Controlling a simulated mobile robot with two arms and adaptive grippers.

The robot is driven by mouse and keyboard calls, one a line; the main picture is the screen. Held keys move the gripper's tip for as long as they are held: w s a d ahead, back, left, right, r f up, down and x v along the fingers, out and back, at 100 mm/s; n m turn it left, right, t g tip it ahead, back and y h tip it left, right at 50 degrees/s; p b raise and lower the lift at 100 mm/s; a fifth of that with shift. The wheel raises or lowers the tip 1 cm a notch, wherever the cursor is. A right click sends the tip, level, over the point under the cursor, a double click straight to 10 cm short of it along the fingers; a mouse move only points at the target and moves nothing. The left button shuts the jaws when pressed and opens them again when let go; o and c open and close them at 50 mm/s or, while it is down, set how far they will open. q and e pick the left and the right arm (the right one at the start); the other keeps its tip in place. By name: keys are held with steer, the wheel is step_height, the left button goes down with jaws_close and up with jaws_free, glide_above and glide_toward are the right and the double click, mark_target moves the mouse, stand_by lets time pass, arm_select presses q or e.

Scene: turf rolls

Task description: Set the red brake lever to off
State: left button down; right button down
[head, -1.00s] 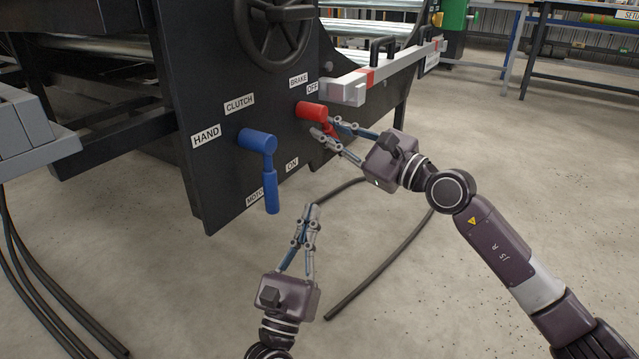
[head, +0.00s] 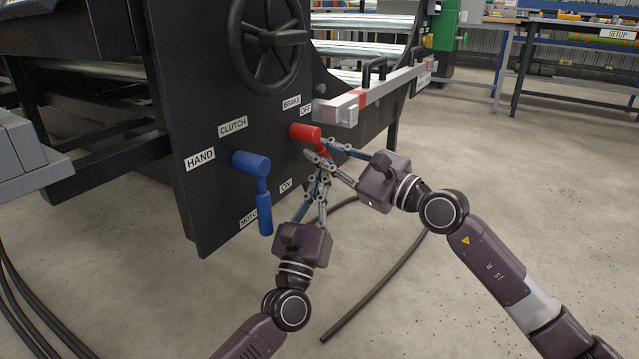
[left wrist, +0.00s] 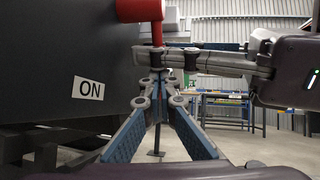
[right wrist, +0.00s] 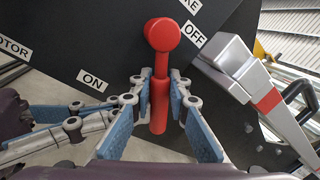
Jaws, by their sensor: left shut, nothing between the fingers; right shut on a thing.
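The red brake lever (head: 304,133) is on the black panel, its handle pointing down and right in the head view, mostly hidden by fingers. In the right wrist view its handle (right wrist: 159,106) hangs below the round hub, between my right gripper's fingers (right wrist: 161,85). My right gripper (head: 325,152) is shut on the handle. My left gripper (head: 318,168) is shut and empty, just below the lever, its tips close to the right fingers; I cannot tell if they touch. In the left wrist view its tips (left wrist: 157,84) are below the handle. The OFF label (right wrist: 193,33) and ON label (right wrist: 92,80) flank the lever.
The blue clutch lever (head: 264,205) hangs down left of the red one. A grey bar with a red band (head: 358,98) juts out above right of the grippers. A black handwheel (head: 268,45) is above. Open floor (head: 490,180) lies to the right.

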steer(key=shift+a, duration=0.1)
arm_select(q)
steer(key=shift+w+d+r, duration=0.15)
steer(key=shift+w+r, duration=0.2)
steer(key=shift+w, duration=0.15)
arm_select(e)
steer(key=shift+a+f, duration=0.1)
steer(key=shift+a, duration=0.05)
steer(key=shift+s, duration=0.1)
steer(key=c, duration=1.8)
jaws_free()
arm_select(q)
steer(key=shift+d, duration=0.15)
arm_select(e)
steer(key=shift+d, duration=0.2)
